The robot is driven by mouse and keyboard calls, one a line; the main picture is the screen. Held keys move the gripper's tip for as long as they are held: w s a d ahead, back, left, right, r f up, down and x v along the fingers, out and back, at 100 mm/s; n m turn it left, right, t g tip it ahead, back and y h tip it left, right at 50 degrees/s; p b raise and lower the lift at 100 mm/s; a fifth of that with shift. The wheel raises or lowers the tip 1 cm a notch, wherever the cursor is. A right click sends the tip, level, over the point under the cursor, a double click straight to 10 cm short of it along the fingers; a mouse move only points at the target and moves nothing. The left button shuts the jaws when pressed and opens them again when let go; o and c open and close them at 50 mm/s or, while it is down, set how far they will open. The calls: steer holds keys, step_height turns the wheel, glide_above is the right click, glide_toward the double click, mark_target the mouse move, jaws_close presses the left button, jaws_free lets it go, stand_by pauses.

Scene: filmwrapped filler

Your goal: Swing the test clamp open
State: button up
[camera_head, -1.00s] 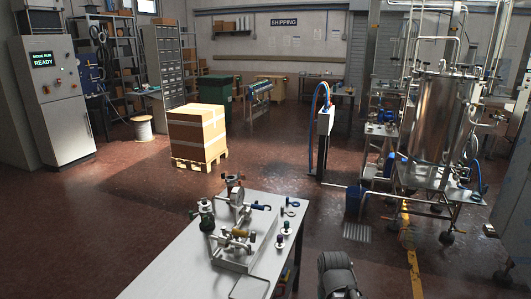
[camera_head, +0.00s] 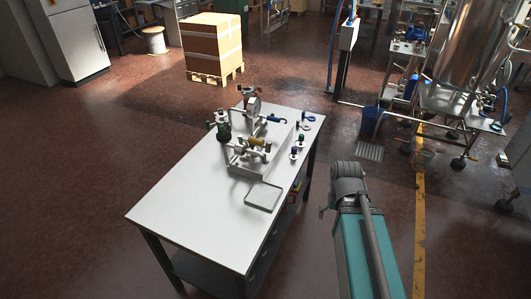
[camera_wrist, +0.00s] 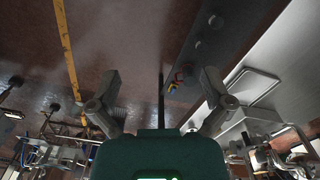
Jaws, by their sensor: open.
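A metal fixture (camera_head: 250,150) with clamp parts stands on the white workbench (camera_head: 185,195). It has an upright round fitting (camera_head: 253,106), a brass-coloured cylinder (camera_head: 257,142) and a dark green valve-like part (camera_head: 222,128). I cannot tell which part is the test clamp, or whether it is open. In the wrist view, clamp hardware (camera_wrist: 282,158) shows at the lower right. My gripper (camera_wrist: 161,82) is open and empty, its two grey fingers spread over the floor beside the bench edge. In the head view my arm is right of the bench, apart from the fixture; the fingers are not clear there.
A tray-like frame (camera_head: 263,196) lies near the bench's front right edge. Small coloured-top parts (camera_head: 297,146) and rings (camera_head: 308,119) lie right of the fixture. A boxed pallet (camera_head: 212,48), blue bucket (camera_head: 372,122) and steel tank rig (camera_head: 470,65) stand beyond. Floor left of the bench is clear.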

mark_target(261, 151)
steer(key=shift+w+a+f, duration=0.1)
steer(key=shift+f, duration=0.05)
steer(key=c, duration=0.4)
steer(key=w+a+f+m+y+b, duration=0.1)
steer(key=a+b, duration=0.1)
steer(key=w+a+f+m+t+y+b, duration=0.1)
steer(key=w+a+f, duration=0.1)
steer(key=w+a+f+m+t+y+b, duration=0.1)
steer(key=a+b, duration=0.1)
steer(key=shift+w+f+b, duration=0.2)
steer(key=shift+w+b, duration=0.1)
steer(key=shift+b, duration=0.05)
steer(key=shift+c, duration=0.8)
steer(key=w+a+f+m+t+y+b, duration=0.1)
steer(key=w+a+m+t+y+b, duration=0.2)
steer(key=m, duration=1)
steer(key=w+a+f+m+t+y+b, duration=0.1)
steer(key=w+a+m+t+y+b, duration=0.3)
steer(key=w+a+m+t+b, duration=0.3)
steer(key=w+m+t+b, duration=0.2)
steer(key=w+m+b, duration=0.3)
steer(key=b, duration=0.4)
steer(key=shift+w+m+t+y+b, duration=0.3)
steer(key=shift+w+m+b, duration=0.1)
steer(key=shift+w, duration=0.4)
steer(key=shift+w+a+f, duration=0.1)
steer(key=shift+w, duration=0.05)
